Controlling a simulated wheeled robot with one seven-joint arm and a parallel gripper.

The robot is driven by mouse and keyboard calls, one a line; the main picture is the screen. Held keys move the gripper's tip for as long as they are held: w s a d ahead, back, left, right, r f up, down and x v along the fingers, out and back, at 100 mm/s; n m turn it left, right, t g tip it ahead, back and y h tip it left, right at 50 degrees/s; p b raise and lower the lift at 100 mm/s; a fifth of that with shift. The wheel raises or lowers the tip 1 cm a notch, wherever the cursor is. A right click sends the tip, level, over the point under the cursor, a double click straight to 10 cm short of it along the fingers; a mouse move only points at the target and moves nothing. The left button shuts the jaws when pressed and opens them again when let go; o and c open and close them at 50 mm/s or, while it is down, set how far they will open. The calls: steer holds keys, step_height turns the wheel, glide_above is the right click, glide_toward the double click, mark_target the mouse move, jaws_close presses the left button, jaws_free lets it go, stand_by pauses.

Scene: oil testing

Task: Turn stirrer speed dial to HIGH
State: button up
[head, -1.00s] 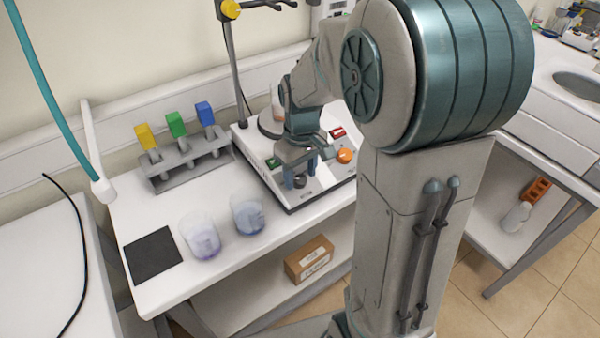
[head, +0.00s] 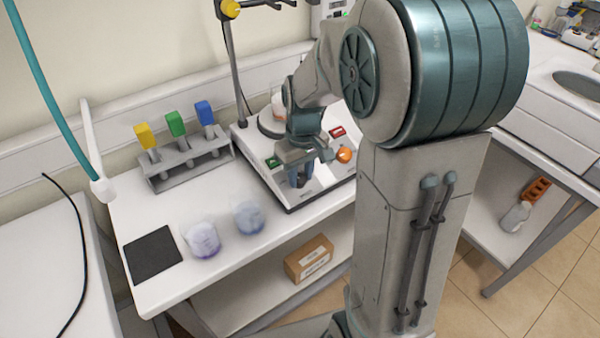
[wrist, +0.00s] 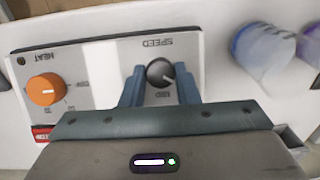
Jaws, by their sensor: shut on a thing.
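The stirrer (head: 322,185) is a white box with a dark front edge, on the white bench in the head view. Its dark round speed dial (wrist: 160,72) sits under an upside-down SPEED label in the wrist view. The dial's white mark points to the lower right, near a small label that is hard to read. My gripper (head: 299,178) points down at the front of the stirrer. In the wrist view its blue fingers stand on either side of the dial, shut on it. In the head view the gripper hides the dial.
An orange heat dial (wrist: 46,89) is beside the speed dial, with a red switch (head: 338,132) near it. Two clear beakers (head: 203,240) stand left of the stirrer. A rack (head: 188,167) with coloured-handled tools and a black mat (head: 152,255) are further left.

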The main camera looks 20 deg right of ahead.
steer(key=m+y, duration=0.1)
steer(key=m, duration=0.1)
steer(key=m+y, duration=0.1)
steer(key=m, duration=0.2)
steer(key=shift+d+m+b, duration=0.15)
steer(key=shift+m+b, duration=0.15)
steer(key=shift+b, duration=0.1)
steer(key=m+y, duration=0.1)
steer(key=m, duration=0.1)
steer(key=m+t+b, duration=0.1)
steer(key=m, duration=0.2)
steer(key=shift+d+y, duration=0.15)
steer(key=shift+y, duration=0.25)
steer(key=m+t, duration=0.1)
steer(key=m, duration=0.2)
steer(key=m+t+y+b, duration=0.1)
steer(key=m, duration=0.2)
steer(key=shift+s+f, duration=0.1)
steer(key=shift+s, duration=0.1)
steer(key=m+t, duration=0.1)
steer(key=m, duration=0.4)
steer(key=shift+s+m+t, duration=0.15)
steer(key=shift+m+t, duration=0.25)
steer(key=o, duration=1)
steer(key=v, duration=1.3)
steer(key=shift+s+d+r+p, duration=0.25)
steer(key=shift+p, duration=0.15)
